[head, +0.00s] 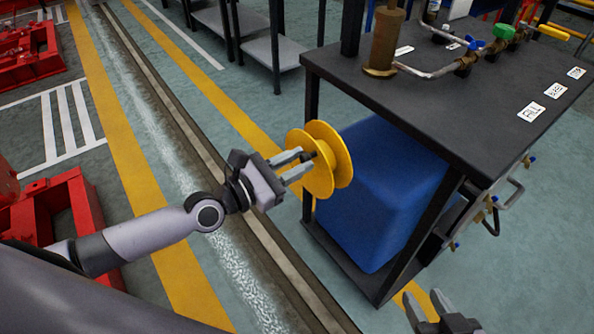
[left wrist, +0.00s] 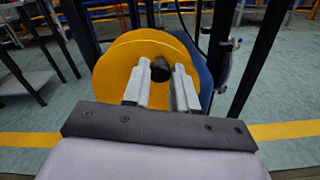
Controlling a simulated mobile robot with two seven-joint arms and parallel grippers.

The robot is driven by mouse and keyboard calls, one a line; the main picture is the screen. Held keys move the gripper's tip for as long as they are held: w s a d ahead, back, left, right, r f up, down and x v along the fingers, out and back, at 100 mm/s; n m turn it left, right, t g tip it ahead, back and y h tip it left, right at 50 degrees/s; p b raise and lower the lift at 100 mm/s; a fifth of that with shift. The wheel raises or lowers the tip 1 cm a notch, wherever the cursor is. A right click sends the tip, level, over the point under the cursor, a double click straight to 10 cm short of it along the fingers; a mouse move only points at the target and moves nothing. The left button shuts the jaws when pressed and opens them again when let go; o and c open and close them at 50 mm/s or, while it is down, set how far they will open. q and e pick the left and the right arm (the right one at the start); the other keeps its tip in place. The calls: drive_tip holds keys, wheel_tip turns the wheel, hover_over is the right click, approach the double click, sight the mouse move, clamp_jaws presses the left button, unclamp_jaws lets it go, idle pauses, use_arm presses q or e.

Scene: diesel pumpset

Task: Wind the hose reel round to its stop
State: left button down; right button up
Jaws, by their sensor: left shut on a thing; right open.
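The yellow hose reel (head: 342,152) is mounted at the left side of the dark bench, beside a blue tank. A short dark crank knob (head: 308,156) sticks out from its near face. My left gripper (head: 306,163) is at that face, its two fingers on either side of the knob and shut on it. In the left wrist view the reel (left wrist: 125,62) fills the middle, with the dark knob (left wrist: 160,70) between the fingertips (left wrist: 160,82). My right gripper (head: 428,305) is at the bottom edge of the head view, open and empty, partly cut off.
The dark bench (head: 440,110) carries pipes, colored valve handles and white labels. The blue tank (head: 375,200) stands under its top, among the bench legs. Red machine frames (head: 50,215) stand at the left. The floor left of the bench is clear, with a grated channel.

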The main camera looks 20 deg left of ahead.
use_arm(q)
drive_tip(key=shift+w+a+n, duration=0.1)
drive_tip(key=shift+a+n, duration=0.1)
drive_tip(key=shift+n, duration=0.3)
drive_tip(key=c, duration=0.9)
unclamp_jaws()
drive_tip(key=shift+a, duration=0.1)
drive_tip(key=shift+b+v, duration=0.85)
drive_tip(key=shift+v, duration=2.65)
